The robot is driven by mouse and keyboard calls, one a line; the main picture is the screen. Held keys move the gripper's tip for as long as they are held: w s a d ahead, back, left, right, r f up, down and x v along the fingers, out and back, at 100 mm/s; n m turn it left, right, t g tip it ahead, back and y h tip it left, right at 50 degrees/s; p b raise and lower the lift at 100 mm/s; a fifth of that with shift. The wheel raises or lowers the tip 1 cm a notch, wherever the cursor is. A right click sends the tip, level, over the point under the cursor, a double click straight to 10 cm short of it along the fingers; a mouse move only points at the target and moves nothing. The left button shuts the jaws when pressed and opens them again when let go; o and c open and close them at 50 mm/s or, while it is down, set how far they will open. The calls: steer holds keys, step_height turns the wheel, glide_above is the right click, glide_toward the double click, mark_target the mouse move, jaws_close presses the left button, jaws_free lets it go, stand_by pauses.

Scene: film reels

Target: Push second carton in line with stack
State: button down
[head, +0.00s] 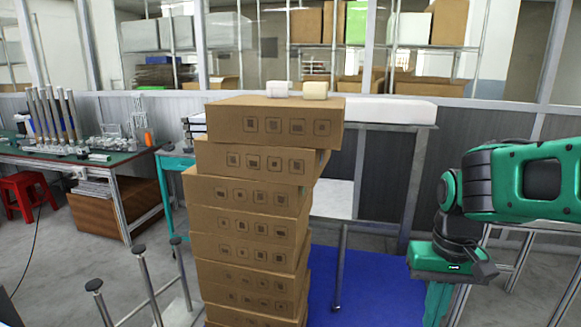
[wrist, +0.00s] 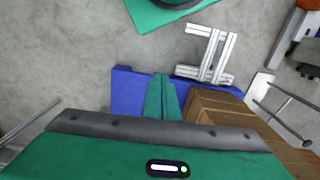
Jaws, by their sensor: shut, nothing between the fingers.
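A tall stack of brown cartons stands in the middle of the head view. The top carton (head: 225,115) sits farthest right. The second carton (head: 215,157) lies under it, and its right end juts out past the third carton (head: 205,193). The lower cartons (head: 215,250) step unevenly, and the stack's foot is out of frame. My gripper (head: 437,305) hangs right of the stack, clear of it, pointing down. In the wrist view its green fingers (wrist: 162,98) are together and empty, with brown cartons (wrist: 225,122) to their right.
A blue mat (head: 365,290) covers the floor between stack and gripper. A metal-framed table (head: 420,130) stands behind. Metal posts (head: 148,280) stand at front left. The space between stack and gripper is open.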

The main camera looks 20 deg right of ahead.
steer(key=shift+w, duration=0.35)
steer(key=shift+d, duration=0.1)
